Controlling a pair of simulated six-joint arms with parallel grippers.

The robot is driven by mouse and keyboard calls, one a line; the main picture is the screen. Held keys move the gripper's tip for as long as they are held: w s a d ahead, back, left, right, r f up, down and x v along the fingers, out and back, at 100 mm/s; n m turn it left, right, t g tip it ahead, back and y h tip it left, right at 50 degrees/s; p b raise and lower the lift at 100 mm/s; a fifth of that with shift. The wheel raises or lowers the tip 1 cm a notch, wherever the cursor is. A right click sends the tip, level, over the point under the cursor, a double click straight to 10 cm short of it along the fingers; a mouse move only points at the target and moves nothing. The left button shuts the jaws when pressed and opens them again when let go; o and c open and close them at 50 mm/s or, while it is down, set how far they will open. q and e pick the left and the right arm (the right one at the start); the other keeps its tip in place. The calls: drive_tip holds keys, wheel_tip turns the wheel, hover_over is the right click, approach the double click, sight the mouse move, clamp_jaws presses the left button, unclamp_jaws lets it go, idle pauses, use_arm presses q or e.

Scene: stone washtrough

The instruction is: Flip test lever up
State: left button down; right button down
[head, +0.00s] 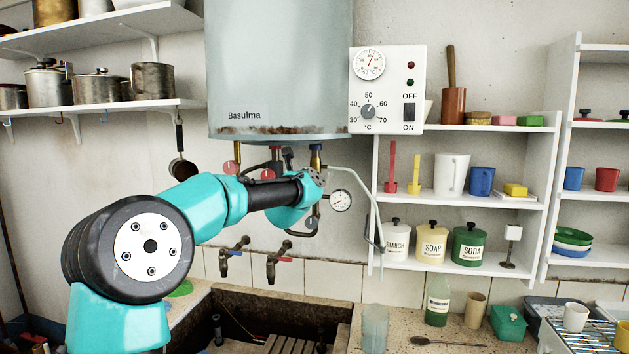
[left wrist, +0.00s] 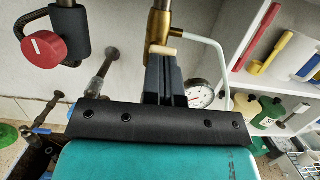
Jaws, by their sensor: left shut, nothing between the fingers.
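A brass fitting (head: 316,157) hangs under the tank, right of its middle; it is also in the left wrist view (left wrist: 160,24). A short pale-tan piece (left wrist: 163,50) sticks out at its lower end, and it may be the test lever. My left gripper (left wrist: 162,62) is shut and empty, its dark fingertips right at this piece. I cannot tell whether they touch it. In the head view my own left arm hides most of the fingers and the lever. My right gripper is in neither view.
A pressure gauge (head: 340,201) and a pale curved pipe (head: 365,190) are close to the right of the gripper. A red-knobbed valve (left wrist: 43,48) hangs to the left. Two taps (head: 277,262) are below, over the stone trough (head: 335,315). Shelves (head: 470,198) stand at right.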

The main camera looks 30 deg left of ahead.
use_arm(q)
drive_tip(key=shift+r, duration=0.15)
idle(0.5)
drive_tip(key=v, duration=1)
drive_tip(key=shift+f, duration=0.25)
drive_tip(key=shift+w, duration=0.1)
